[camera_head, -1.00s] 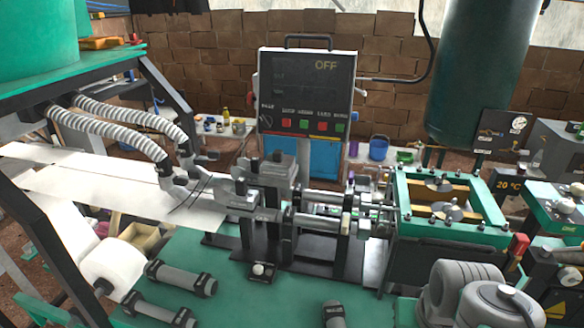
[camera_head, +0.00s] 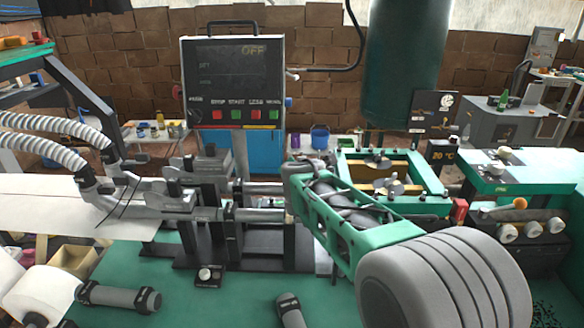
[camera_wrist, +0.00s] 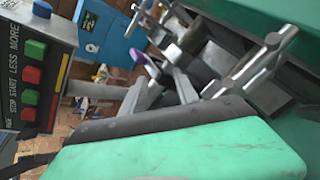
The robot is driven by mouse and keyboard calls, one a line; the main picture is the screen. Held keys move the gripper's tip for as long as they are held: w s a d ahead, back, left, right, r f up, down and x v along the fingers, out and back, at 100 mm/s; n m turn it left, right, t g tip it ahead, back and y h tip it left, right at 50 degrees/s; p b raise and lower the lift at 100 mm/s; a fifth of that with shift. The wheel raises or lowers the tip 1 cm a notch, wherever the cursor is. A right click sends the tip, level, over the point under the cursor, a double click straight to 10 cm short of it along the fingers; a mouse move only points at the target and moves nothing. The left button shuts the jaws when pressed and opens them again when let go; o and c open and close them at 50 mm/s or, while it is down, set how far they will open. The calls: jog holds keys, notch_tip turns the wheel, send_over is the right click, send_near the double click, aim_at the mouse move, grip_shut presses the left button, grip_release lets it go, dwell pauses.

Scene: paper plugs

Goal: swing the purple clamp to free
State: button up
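The purple clamp (camera_wrist: 138,57) shows in the wrist view as a small purple piece on the grey machine, just beyond my gripper's fingers. In the head view my arm covers the part of the machine where a purple spot showed earlier, so I cannot make out the clamp there. My gripper (camera_wrist: 161,80) shows in the wrist view with two grey fingers standing apart and nothing visible held between them. The clamp appears ahead of the finger on the left; I cannot tell whether they touch. In the head view the fingers are hidden behind my green arm.
The control panel (camera_head: 232,85) reading OFF stands behind the machine. Metal rods (camera_head: 255,214) run across the machine. A green-framed unit (camera_head: 430,172) lies to the right of them. The white paper strip (camera_head: 60,215) enters from the left. A brick wall closes the back.

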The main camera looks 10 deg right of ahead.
jog(key=w+n, duration=0.2)
jog(key=w+n+t, duration=0.1)
jog(key=w+n, duration=0.2)
jog(key=w+a+n+t+b, duration=0.1)
jog(key=w+n, duration=0.2)
jog(key=shift+a+f+h, duration=0.1)
jog(key=shift+f+h, duration=0.05)
jog(key=shift+h, duration=0.15)
jog(key=shift+w+t, duration=0.3)
jog(key=shift+w, duration=0.05)
jog(key=p+x, duration=0.1)
jog(key=x, duration=0.6)
jog(key=shift+f, duration=0.1)
jog(key=shift+c, duration=0.3)
grip_shut()
